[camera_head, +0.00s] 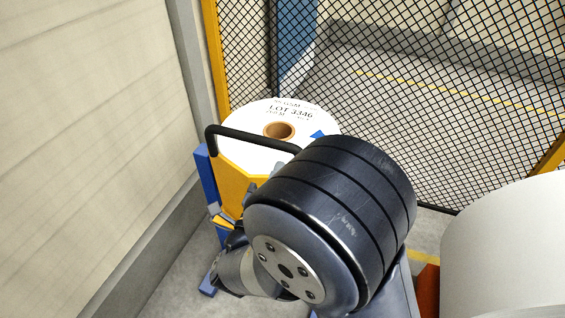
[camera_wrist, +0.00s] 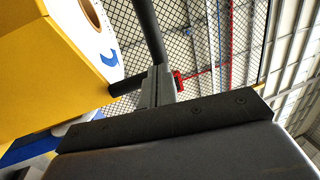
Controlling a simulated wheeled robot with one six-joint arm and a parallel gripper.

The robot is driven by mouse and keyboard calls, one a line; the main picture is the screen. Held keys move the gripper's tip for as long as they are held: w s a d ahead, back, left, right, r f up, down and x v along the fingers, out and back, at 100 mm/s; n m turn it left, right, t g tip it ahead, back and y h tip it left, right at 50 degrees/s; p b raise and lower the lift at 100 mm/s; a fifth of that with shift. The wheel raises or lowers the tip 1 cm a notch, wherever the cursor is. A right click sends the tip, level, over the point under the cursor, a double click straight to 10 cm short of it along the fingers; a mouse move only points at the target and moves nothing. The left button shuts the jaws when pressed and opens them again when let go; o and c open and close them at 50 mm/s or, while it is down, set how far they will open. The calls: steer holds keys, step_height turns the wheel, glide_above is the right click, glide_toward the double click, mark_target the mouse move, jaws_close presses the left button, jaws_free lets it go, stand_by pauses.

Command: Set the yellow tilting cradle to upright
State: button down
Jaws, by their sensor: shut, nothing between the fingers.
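The yellow tilting cradle (camera_head: 236,190) stands by the wall, partly hidden behind my arm. It holds a white roll (camera_head: 240,135) with a brown core and printed label; the end face points up toward the head camera. I cannot tell the exact tilt. A black bar handle (camera_head: 250,139) runs across the cradle's near side. In the wrist view the yellow cradle (camera_wrist: 50,60) fills the left and the black handle (camera_wrist: 146,30) bends near my fingers. My gripper (camera_wrist: 160,84) is shut and empty, close to the handle's corner; whether it touches cannot be told. The head view hides it behind my arm.
Blue frame posts (camera_head: 207,175) stand beside the cradle. A pale wall (camera_head: 90,130) is close on the left. A black mesh fence (camera_head: 400,100) with yellow posts stands behind. A large white cylinder (camera_head: 510,250) and an orange-red part (camera_head: 428,288) are at right.

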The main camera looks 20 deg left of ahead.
mark_target(287, 151)
steer(key=x, duration=0.3)
steer(key=shift+w, duration=0.1)
steer(key=shift+r, duration=0.1)
